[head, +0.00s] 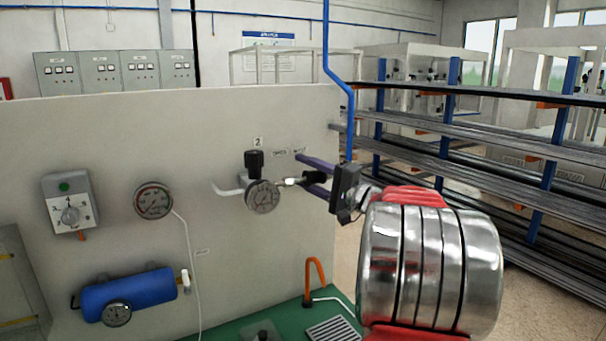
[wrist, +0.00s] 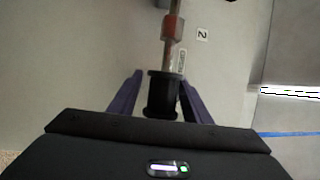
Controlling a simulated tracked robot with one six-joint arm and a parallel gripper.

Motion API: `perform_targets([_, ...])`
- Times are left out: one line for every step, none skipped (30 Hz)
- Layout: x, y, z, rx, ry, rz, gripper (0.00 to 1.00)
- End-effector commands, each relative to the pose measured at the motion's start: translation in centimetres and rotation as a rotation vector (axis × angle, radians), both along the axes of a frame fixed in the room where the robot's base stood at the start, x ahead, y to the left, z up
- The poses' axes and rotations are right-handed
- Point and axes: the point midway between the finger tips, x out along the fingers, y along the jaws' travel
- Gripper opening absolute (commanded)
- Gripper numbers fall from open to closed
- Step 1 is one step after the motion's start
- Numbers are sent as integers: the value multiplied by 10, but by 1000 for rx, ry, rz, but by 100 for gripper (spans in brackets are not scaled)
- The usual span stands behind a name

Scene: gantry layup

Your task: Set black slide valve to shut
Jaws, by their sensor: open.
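The black slide valve, a spool-shaped sleeve (wrist: 162,95) on a metal pipe, sits between the two purple fingers of my gripper (wrist: 160,77) in the wrist view. The fingers are open, one on each side, with a visible gap on the left; contact on the right is unclear. In the head view, my gripper (head: 301,177) reaches the right part of the grey panel from the right, and the black sleeve (head: 314,177) shows between its fingers. The silver pipe fitting (head: 291,182) runs left from it.
A regulator with a black knob (head: 254,160) and gauge (head: 262,196) stands close left of the sleeve. A dial box (head: 70,203), another gauge (head: 153,200) and a blue cylinder (head: 128,293) are farther left. An orange hook (head: 316,276) rises from the green bench below.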

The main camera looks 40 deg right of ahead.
Motion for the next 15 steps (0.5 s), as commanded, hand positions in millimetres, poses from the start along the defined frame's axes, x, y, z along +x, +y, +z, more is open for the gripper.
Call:
perform_targets([0, 1, 0, 0, 0, 2, 44])
perform_targets([1, 1, 0, -1, 0, 3, 44])
perform_targets([1, 2, 0, -1, -1, 4, 44])
perform_targets([1, 2, 1, -1, -1, 4, 44])
perform_targets([0, 2, 0, -2, -1, 5, 44])
perform_targets([-1, 2, 0, -2, -1, 5, 44])
perform_targets([-2, 2, 0, -2, -1, 5, 44])
perform_targets([-4, 2, 0, -2, -1, 5, 44])
perform_targets([-6, 1, -1, -2, -1, 6, 44])
perform_targets([-9, 1, -1, -2, -1, 6, 44])
perform_targets([-12, 1, -1, -2, -1, 6, 44])
perform_targets([-16, 0, -2, -2, -1, 5, 44])
perform_targets([-21, -1, -3, -2, -1, 4, 44])
perform_targets([-25, -2, -3, -1, -1, 4, 44])
perform_targets([-31, -3, -4, -1, -1, 4, 44])
